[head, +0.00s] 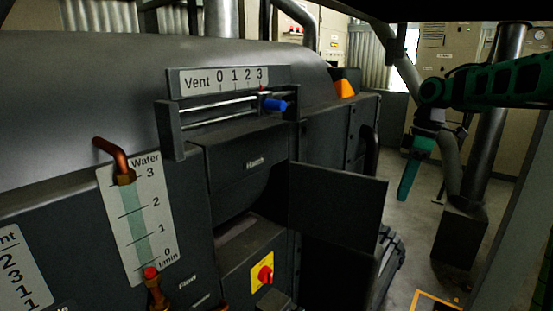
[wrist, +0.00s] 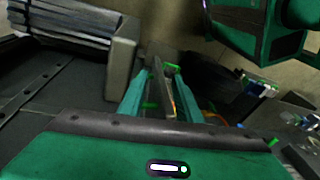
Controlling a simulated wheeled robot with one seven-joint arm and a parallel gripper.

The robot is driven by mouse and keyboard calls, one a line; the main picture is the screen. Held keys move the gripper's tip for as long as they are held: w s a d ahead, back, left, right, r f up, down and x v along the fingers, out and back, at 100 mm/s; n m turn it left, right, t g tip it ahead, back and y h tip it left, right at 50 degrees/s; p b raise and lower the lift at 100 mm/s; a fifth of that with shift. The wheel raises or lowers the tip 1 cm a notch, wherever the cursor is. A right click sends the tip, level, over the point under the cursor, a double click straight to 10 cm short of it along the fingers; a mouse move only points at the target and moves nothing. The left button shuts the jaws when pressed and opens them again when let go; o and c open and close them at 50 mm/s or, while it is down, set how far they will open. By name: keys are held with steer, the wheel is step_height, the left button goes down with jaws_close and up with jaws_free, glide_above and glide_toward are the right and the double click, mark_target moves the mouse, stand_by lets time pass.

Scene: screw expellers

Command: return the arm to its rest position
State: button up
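My green arm (head: 490,85) reaches in from the right edge in the head view. My gripper (head: 405,190) hangs below its end, pointing down, to the right of the dark machine and apart from it. In the wrist view the two green fingers of my gripper (wrist: 160,78) stand apart with a gap between them. I see nothing held. In the head view the fingers overlap, so their gap is hidden there.
The machine's open dark door (head: 337,215) sticks out left of my gripper. A blue vent knob (head: 275,104) sits near the 3 mark. A grey pipe post on a block (head: 460,235) stands right of my gripper. Bare floor (head: 415,240) lies below.

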steer(key=s+d+f+m, duration=0.2)
steer(key=s+m, duration=0.4)
steer(key=s, duration=0.6)
steer(key=s+d+f+m+h, duration=0.1)
steer(key=s+f+m, duration=0.4)
steer(key=s, duration=0.8)
steer(key=s+d+f+m+h, duration=0.1)
steer(key=s+d+f+m, duration=0.2)
steer(key=s+m, duration=0.5)
steer(key=s+d, duration=0.1)
steer(key=s, duration=0.3)
steer(key=shift+s+f+t, duration=0.15)
steer(key=shift+s+t, duration=0.15)
